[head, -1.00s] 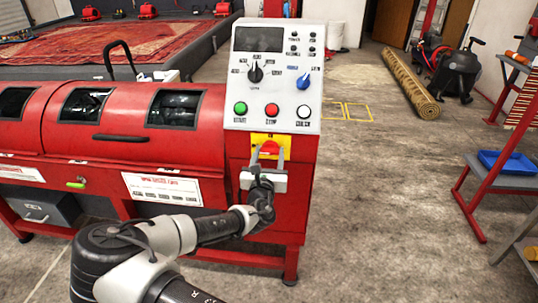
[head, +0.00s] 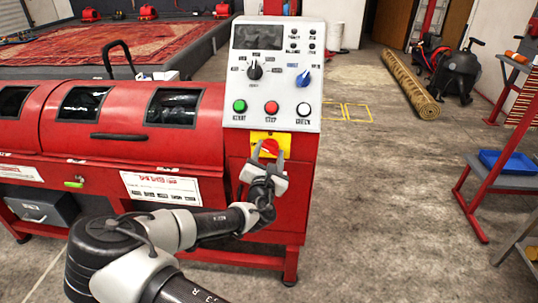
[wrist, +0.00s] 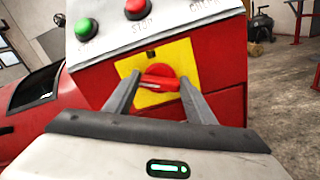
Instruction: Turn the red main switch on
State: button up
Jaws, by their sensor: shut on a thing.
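The red main switch (head: 269,147) is a round knob on a yellow plate (head: 257,136), on the red front of the machine below its sloped control panel. It also shows in the wrist view (wrist: 158,74), between my two fingertips. My gripper (head: 268,150) is shut on the knob, one finger on each side, and is rolled so that it sits tilted against the machine. In the wrist view the plate and panel look tilted. The fingers partly cover the plate, and any on or off marks are too small to read.
The control panel (head: 275,75) above carries green, red and white buttons, a black dial and a blue selector. The machine's red lid (head: 120,120) is at left. Open floor lies to the right, with a rolled rug (head: 411,85) and a shelf with a blue tray (head: 507,162).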

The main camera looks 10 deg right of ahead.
jog(key=m+b, duration=0.1)
jog(key=m, duration=0.5)
jog(key=shift+f, duration=0.2)
jog(key=m+b, duration=0.1)
jog(key=m, duration=0.5)
jog(key=shift+m, duration=0.3)
jog(key=o, duration=1)
jog(key=shift+o, duration=0.2)
jog(key=shift+s, duration=0.15)
jog(key=p+v, duration=0.2)
jog(key=v, duration=1.5)
jog(key=shift+s, duration=0.1)
